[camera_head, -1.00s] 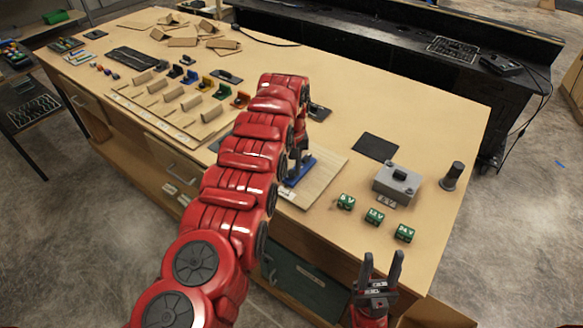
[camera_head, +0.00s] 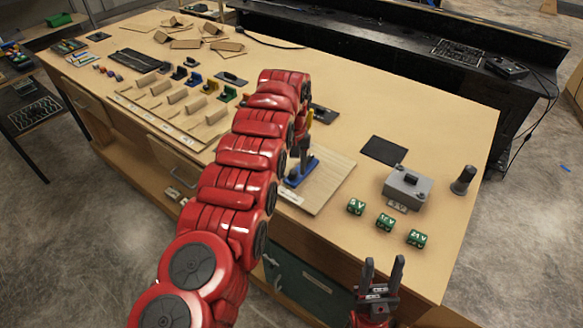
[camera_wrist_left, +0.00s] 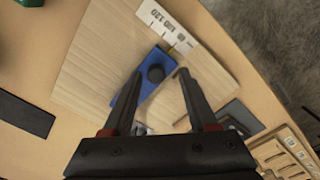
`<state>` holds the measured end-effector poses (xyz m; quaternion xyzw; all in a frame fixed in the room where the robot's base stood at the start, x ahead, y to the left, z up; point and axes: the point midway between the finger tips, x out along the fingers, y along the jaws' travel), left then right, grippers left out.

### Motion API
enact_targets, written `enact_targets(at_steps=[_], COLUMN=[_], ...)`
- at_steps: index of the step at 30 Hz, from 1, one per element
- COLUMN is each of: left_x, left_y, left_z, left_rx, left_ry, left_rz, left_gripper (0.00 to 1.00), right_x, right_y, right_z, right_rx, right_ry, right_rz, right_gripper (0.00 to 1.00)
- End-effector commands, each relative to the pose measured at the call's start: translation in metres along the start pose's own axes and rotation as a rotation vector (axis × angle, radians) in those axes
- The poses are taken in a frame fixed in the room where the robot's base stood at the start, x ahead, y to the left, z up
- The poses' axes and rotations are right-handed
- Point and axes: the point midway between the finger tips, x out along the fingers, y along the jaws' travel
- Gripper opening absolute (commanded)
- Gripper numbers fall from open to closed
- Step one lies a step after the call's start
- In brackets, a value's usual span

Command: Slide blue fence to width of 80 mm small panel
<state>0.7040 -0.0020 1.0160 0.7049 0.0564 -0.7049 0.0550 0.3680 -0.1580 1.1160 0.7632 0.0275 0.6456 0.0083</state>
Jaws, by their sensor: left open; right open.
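The blue fence (camera_head: 301,174) stands on a light wooden board (camera_head: 328,188) near the table's front edge, partly hidden by my left arm. A white scale strip (camera_wrist_left: 168,27) marked 100 and 120 lies at the board's edge. My left gripper (camera_wrist_left: 158,76) is open, with its fingertips on either side of the knob; contact cannot be told. I cannot single out the 80 mm small panel.
Green voltage blocks (camera_head: 386,222), a grey box (camera_head: 407,187), a dark pad (camera_head: 384,150) and a dark post (camera_head: 463,180) stand on the right. Wooden pieces and coloured holders (camera_head: 194,78) fill the left. The table's back middle is clear.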

Motion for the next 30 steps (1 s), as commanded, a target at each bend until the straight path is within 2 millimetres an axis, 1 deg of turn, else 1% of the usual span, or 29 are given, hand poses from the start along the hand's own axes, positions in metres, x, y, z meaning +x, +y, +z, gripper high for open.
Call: enact_targets(at_steps=[2,4,6,7,9,11,12,15,21,24,27,30], left_x=[-0.004,-0.012,-0.026,-0.035,-0.053,-0.066,-0.082,-0.105,-0.142,-0.157,-0.166,-0.172], left_y=[0.0,0.0,0.0,-0.001,-0.004,-0.004,-0.002,-0.003,-0.004,-0.005,-0.005,-0.005], left_z=[-0.001,-0.001,-0.002,-0.003,-0.003,-0.003,-0.001,-0.001,-0.001,-0.001,-0.002,-0.002], left_rx=[0.0,0.0,-0.001,-0.002,-0.005,-0.003,-0.001,-0.002,-0.003,-0.003,-0.003,-0.003], left_ry=[0.001,0.004,0.009,0.008,0.005,0.007,0.003,0.002,0.0,-0.001,0.0,0.001], left_rz=[0.001,0.003,0.006,0.005,0.002,0.003,0.003,0.002,0.002,0.002,0.002,0.002], left_gripper=[0.58,0.58,0.58,0.58,0.58,0.58,0.58,0.58,0.58,0.58,0.58,0.58], right_x=[-0.003,-0.007,-0.012,-0.009,0.004,0.01,0.025,0.047,0.085,0.099,0.108,0.113], right_y=[0.0,0.0,-0.001,-0.001,0.0,0.001,0.001,0.002,0.004,0.005,0.005,0.006], right_z=[0.001,0.001,0.002,0.002,-0.001,-0.002,-0.004,-0.008,-0.014,-0.017,-0.018,-0.019], right_rx=[0.0,0.0,0.0,0.0,0.0,0.0,0.0,0.0,0.0,0.0,0.0,0.0], right_ry=[0.0,0.0,0.0,0.0,0.0,0.0,0.0,0.001,0.0,0.0,0.0,0.0], right_rz=[0.0,0.0,0.0,0.0,0.0,0.0,0.0,0.0,0.0,0.0,0.0,0.0], right_gripper=[0.5,0.5,0.5,0.5,0.5,0.5,0.5,0.5,0.5,0.5,0.5,0.5])
